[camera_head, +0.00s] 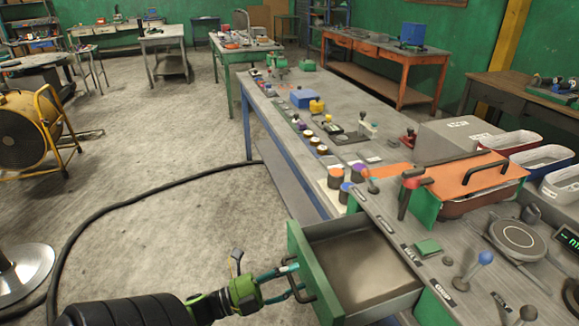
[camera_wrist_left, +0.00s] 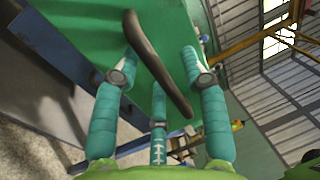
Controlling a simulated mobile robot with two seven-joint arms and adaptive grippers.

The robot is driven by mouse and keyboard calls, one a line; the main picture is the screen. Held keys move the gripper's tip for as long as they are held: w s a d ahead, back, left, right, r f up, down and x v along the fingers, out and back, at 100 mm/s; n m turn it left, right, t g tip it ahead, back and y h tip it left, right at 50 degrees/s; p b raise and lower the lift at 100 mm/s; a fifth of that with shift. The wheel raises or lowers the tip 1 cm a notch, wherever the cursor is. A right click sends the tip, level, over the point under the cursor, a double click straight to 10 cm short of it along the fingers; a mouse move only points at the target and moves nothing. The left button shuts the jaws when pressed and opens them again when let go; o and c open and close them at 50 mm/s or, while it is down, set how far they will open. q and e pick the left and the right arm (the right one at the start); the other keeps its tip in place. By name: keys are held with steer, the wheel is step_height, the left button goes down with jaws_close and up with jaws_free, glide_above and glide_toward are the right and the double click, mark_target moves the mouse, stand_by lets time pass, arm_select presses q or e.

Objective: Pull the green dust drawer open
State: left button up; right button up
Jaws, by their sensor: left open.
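The green dust drawer (camera_head: 305,262) stands pulled out from the bench, and its inside looks empty. Its dark bar handle (camera_head: 307,282) is on the green front face. My left gripper (camera_head: 291,281) is at this handle, with teal fingers reaching to it from the left. In the left wrist view the green drawer front (camera_wrist_left: 150,40) fills the upper middle, and the dark handle (camera_wrist_left: 158,65) crosses it at a slant. The open fingers of the left gripper (camera_wrist_left: 160,85) stand on both sides of the handle, apart from each other. My right gripper is not in view.
The long grey bench (camera_head: 300,120) carries knobs, joysticks and small boxes. Above and right of the drawer are an orange lid (camera_head: 465,172) and a blue-knobbed lever (camera_head: 470,270). A black cable (camera_head: 130,205) curves over the floor. A yellow fan (camera_head: 25,130) stands at left.

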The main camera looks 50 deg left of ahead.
arm_select(q)
steer(key=v, duration=1.2)
stand_by(0.3)
step_height(320, 180, down, 27)
steer(key=s+d+n+g+y, duration=0.3)
steer(key=n+g+y, duration=0.45)
steer(key=n, duration=0.65)
steer(key=s+d+f+n+g, duration=0.6)
steer(key=s+d+f+g, duration=0.4)
steer(key=s+d+f, duration=0.5)
steer(key=shift+d+f, duration=0.4)
steer(key=shift+f, duration=0.3)
